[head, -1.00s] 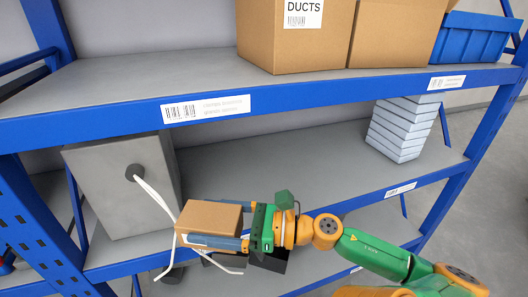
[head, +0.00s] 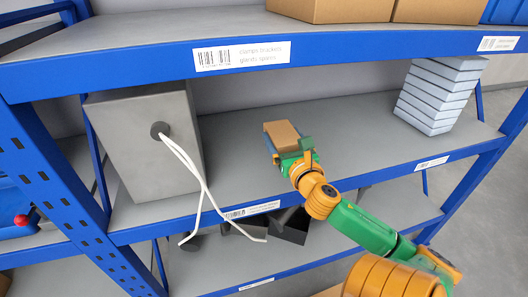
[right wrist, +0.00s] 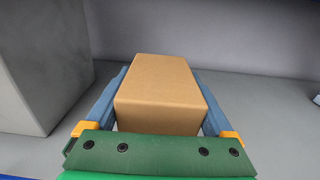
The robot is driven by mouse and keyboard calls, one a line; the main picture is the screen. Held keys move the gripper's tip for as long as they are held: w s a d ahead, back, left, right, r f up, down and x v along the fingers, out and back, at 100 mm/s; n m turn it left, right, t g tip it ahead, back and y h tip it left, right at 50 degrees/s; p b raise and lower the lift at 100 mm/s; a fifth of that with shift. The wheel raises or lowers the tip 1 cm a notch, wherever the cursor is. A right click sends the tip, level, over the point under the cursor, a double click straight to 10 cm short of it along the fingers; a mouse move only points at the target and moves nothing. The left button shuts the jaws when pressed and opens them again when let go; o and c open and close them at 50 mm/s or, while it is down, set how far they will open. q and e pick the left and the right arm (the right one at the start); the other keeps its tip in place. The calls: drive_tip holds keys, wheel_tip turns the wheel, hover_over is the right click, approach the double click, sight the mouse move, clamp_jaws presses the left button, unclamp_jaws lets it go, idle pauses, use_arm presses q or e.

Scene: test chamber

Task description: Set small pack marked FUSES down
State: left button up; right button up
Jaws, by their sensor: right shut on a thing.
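The small pack, a plain brown carton (head: 282,134), is between the fingers of my right gripper (head: 280,136). It also fills the middle of the right wrist view (right wrist: 160,92), with a blue finger along each side. No FUSES marking shows on the faces in view. My right gripper is shut on it, over the grey middle shelf (head: 240,162), between the grey box and the stacked boxes. I cannot tell whether the pack touches the shelf. My left gripper is not in view.
A large grey box (head: 150,140) with white cables (head: 200,185) stands left on the middle shelf. Light blue stacked boxes (head: 437,95) stand at the right. The blue upper shelf edge (head: 350,45) runs above. Dark bins (head: 290,225) sit on the shelf below.

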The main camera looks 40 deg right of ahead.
drive_tip(key=w+f, duration=0.2)
drive_tip(key=w+a+f+b, duration=0.1)
drive_tip(key=w+f, duration=0.2)
drive_tip(key=w+a+f+b, duration=0.1)
drive_tip(key=w+f, duration=0.1)
drive_tip(key=w, duration=0.1)
drive_tip(key=shift+a+f, duration=0.2)
drive_tip(key=shift+a, duration=0.05)
drive_tip(key=f, duration=0.1)
drive_tip(key=f+b, duration=0.1)
drive_tip(key=f, duration=0.1)
drive_tip(key=shift+w+a+f+b, duration=0.1)
drive_tip(key=shift+w+f+b, duration=0.1)
drive_tip(key=shift+f+b, duration=0.1)
drive_tip(key=shift+r, duration=0.15)
drive_tip(key=shift+f, duration=0.25)
drive_tip(key=o, duration=1.2)
drive_tip(key=shift+r, duration=0.3)
drive_tip(key=v, duration=1.2)
drive_tip(key=shift+s, duration=0.1)
